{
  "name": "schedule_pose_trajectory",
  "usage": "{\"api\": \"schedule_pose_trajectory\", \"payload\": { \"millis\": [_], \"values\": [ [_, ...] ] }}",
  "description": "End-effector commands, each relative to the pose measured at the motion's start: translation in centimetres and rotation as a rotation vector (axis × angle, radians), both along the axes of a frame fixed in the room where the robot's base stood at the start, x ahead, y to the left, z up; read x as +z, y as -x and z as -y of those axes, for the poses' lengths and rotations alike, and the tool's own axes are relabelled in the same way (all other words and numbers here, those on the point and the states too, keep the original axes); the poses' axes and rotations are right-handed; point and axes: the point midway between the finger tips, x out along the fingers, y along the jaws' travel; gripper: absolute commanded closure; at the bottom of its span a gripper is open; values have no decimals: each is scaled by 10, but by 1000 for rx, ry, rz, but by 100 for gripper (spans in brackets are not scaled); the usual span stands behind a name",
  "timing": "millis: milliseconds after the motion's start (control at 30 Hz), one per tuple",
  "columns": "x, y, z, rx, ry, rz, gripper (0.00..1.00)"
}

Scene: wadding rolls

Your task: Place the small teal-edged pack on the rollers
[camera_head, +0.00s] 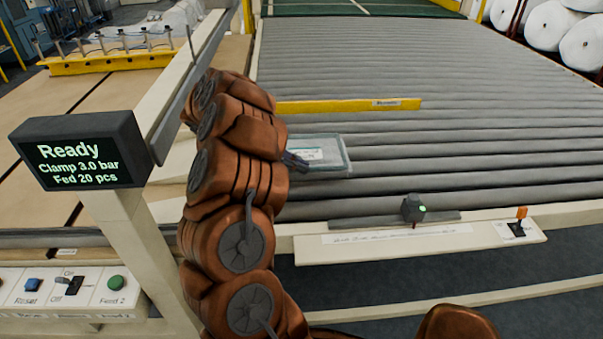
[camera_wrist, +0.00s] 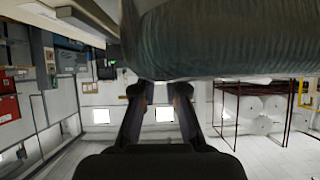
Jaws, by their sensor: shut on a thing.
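The small teal-edged pack (camera_head: 335,158) is a flat, pale, see-through pack with a white label, in the middle of the head view. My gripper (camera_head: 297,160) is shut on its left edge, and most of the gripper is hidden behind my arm. The pack lies over the grey rollers (camera_head: 430,150) near their front edge; I cannot tell whether it touches them. In the wrist view, the pack's grey-green wrinkled surface (camera_wrist: 225,40) fills the top, and my gripper's two dark fingers (camera_wrist: 160,95) reach up to its edge.
A yellow bar (camera_head: 350,105) lies across the rollers just behind the pack. A display post (camera_head: 78,150) reading "Ready" stands left. The rollers to the right are clear.

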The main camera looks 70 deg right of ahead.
Motion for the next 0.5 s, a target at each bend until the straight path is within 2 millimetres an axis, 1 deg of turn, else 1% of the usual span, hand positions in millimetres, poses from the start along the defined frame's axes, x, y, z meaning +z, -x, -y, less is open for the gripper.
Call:
{"api": "schedule_pose_trajectory", "payload": {
  "millis": [300,400,500],
  "values": [
    [-31,0,0,1,0,-3,100],
    [-36,0,0,1,-1,-2,100],
    [-37,0,0,1,1,0,100]
  ]
}}
